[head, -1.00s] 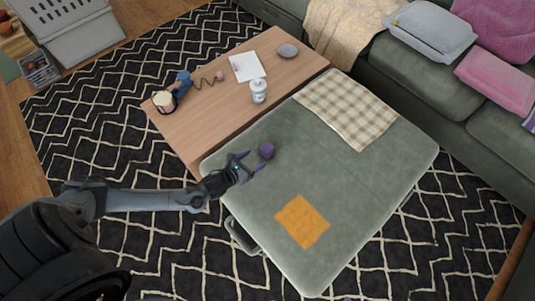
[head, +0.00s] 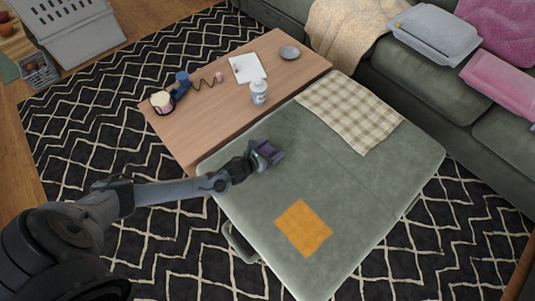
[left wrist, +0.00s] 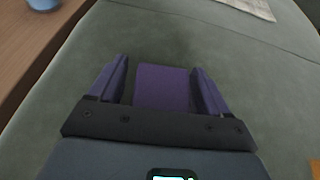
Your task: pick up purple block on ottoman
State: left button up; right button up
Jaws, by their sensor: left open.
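The purple block (left wrist: 163,87) lies on the green ottoman (head: 345,185), near the side facing the wooden table. In the left wrist view it sits between the two purple fingers of my left gripper (left wrist: 160,88), with a narrow gap visible on either side. In the head view my left gripper (head: 268,153) is at the block and mostly covers it. The left gripper is open around the block. My right gripper is in none of the views.
An orange cloth square (head: 303,228) and a checkered cloth (head: 350,110) lie on the ottoman. The wooden table (head: 215,117) beside it carries a white bottle (head: 259,92), a paper (head: 247,68) and a grey dish (head: 289,53). The ottoman's middle is clear.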

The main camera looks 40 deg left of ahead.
pick_arm(q)
jog(key=c, duration=1)
jog(key=shift+c, duration=0.2)
